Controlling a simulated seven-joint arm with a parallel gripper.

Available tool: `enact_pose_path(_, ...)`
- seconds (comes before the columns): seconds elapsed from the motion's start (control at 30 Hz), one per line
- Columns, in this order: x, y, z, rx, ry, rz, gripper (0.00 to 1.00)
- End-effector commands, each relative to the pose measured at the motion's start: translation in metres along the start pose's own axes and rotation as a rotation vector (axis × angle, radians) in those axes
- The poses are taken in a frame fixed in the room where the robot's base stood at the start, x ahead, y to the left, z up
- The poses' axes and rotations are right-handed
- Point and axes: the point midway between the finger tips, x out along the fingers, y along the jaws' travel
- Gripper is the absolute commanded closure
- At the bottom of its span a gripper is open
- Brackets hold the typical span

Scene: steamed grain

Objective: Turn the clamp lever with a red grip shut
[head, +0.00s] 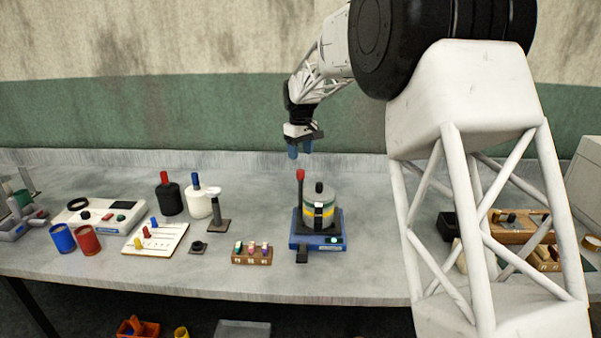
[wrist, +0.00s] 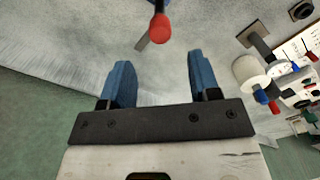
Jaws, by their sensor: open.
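The clamp lever's red grip (head: 300,175) stands upright on a dark rod at the left side of the blue clamp device (head: 305,240). A clear pot with a yellow band and black knob (head: 320,205) sits on that device. In the wrist view the red grip (wrist: 160,28) shows at the top middle, beyond the fingertips, with a grey lever part below it. My gripper (head: 300,150) is above and slightly behind the red grip, pointing down. Its blue fingers are open and empty, also seen in the wrist view (wrist: 154,75). The grip is apart from both fingers.
A white panel with coloured levers (head: 145,243) lies farther left. The bench behind the device is clear.

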Motion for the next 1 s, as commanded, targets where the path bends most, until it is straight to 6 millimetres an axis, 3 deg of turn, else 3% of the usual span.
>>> enact_pose_path(0.53, 0.006, 0.000, 0.000, -0.001, -0.001, -0.001, 0.44)
enact_pose_path(1.0, 0.057, 0.000, 0.000, -0.001, -0.002, -0.001, 0.44)
